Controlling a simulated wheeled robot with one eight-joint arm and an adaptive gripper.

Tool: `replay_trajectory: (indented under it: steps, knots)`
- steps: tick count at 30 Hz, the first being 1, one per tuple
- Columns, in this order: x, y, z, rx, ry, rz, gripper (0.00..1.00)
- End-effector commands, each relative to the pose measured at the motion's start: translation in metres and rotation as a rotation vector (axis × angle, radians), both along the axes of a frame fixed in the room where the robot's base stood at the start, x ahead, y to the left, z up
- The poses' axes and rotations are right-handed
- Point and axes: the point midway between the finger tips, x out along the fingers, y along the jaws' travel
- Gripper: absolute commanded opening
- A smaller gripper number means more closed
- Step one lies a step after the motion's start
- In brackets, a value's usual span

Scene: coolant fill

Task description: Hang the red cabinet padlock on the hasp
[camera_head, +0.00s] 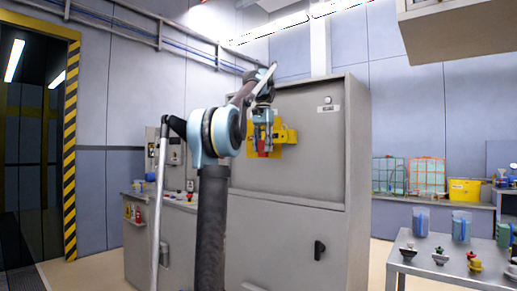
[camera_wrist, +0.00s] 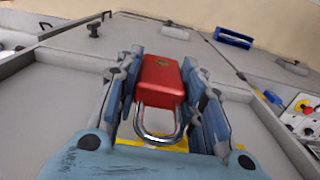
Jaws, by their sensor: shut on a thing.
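The red padlock (camera_wrist: 160,80) is between the two fingers of my gripper (camera_wrist: 162,64), which is shut on its body. Its silver shackle (camera_wrist: 158,137) points toward the wrist camera and looks closed into a loop, though its ends are partly hard to see. In the head view my gripper (camera_head: 262,136) points down in front of the yellow hasp plate (camera_head: 287,137) on the grey cabinet, with a bit of red below the fingers. Yellow also shows behind the shackle in the wrist view. I cannot tell whether the shackle touches or passes through the hasp.
The tall grey cabinet (camera_head: 300,235) fills the middle, with a black handle (camera_head: 319,250) on its lower door. A lower control bench (camera_head: 150,240) adjoins it at left. A table (camera_head: 440,262) with blue jugs and small parts stands at right. A yellow bin (camera_head: 464,190) is farther back.

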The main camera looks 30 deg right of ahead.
Motion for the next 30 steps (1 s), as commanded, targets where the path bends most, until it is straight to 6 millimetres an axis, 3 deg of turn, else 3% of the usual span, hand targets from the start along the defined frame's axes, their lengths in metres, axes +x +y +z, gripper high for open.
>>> replay_trajectory:
  steps: [30]
  knots:
    - [0.018,-0.043,-0.009,0.000,0.000,0.000,0.10]
